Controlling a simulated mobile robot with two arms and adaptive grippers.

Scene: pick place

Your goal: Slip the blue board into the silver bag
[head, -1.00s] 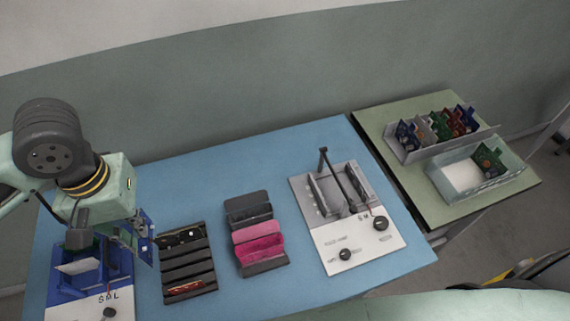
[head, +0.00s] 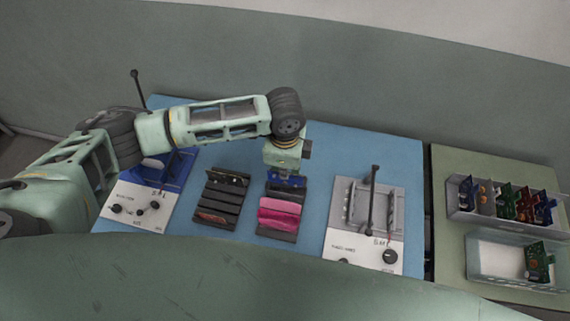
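My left gripper (head: 286,172) points down over the back part of the bag holder, shut on the blue board (head: 290,182). The board hangs below the fingers, at the mouth of the dark grey, silver-looking bag (head: 276,193). The gripper and board hide part of that bag, so I cannot tell whether the board's lower edge is inside it. A pink bag (head: 279,213) sits just in front in the same holder. My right gripper is not in view.
A black slotted rack (head: 217,205) stands left of the bags. A blue sealer (head: 175,172) is partly behind my arm. A grey sealer (head: 350,240) with an upright lever is to the right. The green side table holds a board rack (head: 465,213) and a clear bin (head: 492,273).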

